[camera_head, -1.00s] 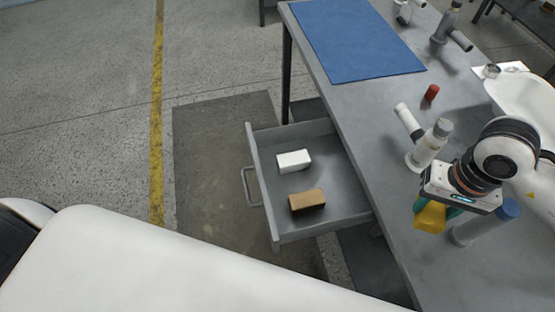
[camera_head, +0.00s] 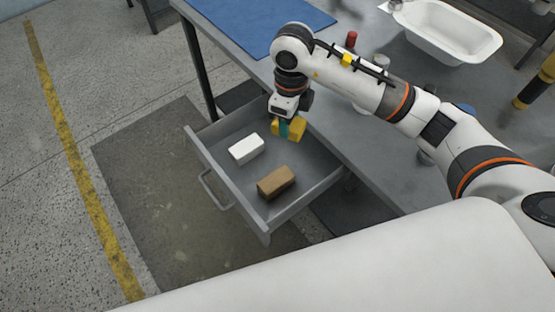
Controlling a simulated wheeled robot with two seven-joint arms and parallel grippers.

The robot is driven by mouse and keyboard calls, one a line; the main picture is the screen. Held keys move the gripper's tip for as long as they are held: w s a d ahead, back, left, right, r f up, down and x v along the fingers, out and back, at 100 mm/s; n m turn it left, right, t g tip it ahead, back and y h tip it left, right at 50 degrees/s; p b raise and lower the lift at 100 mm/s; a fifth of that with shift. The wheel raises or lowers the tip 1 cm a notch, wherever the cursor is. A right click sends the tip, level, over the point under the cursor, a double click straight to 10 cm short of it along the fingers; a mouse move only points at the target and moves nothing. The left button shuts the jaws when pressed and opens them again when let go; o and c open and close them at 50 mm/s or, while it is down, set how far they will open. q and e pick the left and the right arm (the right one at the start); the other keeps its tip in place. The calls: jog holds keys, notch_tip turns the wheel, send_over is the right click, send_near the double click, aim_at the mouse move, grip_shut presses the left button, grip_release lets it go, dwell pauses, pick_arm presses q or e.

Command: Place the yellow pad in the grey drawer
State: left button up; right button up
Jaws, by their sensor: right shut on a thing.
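The grey drawer (camera_head: 228,186) is pulled open from the table's left side. I cannot tell whether the pad touches the drawer floor. A white block (camera_head: 246,148) and a brown block (camera_head: 276,183) lie in the drawer, left of and below the pad. My left gripper is not in view.
The grey table (camera_head: 358,150) carries a blue mat (camera_head: 262,22), a red cylinder (camera_head: 351,40) and a white tub shell (camera_head: 452,30). My right arm spans the table. Open floor lies to the left.

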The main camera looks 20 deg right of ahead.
jog(key=f+m, duration=0.1)
jog(key=m, duration=0.2)
jog(key=w+f+m+b, duration=0.1)
jog(key=m, duration=0.2)
jog(key=w+f+m, duration=0.1)
jog(key=m, duration=0.1)
jog(key=shift+w+a+f+m+b, duration=0.1)
jog(key=shift+a+f+m+b, duration=0.1)
jog(key=shift+f+m+b, duration=0.15)
notch_tip(320, 180, down, 4)
jog(key=w+m+b, duration=0.2)
jog(key=m, duration=1.3)
send_over(278, 158)
notch_tip(278, 158, down, 6)
jog(key=shift+s+f, duration=0.1)
jog(key=shift+f, duration=0.15)
jog(key=shift+f+b, duration=0.3)
jog(key=shift+f, duration=2.1)
jog(key=o, duration=0.7)
jog(key=shift+f, duration=0.1)
jog(key=shift+c, duration=0.2)
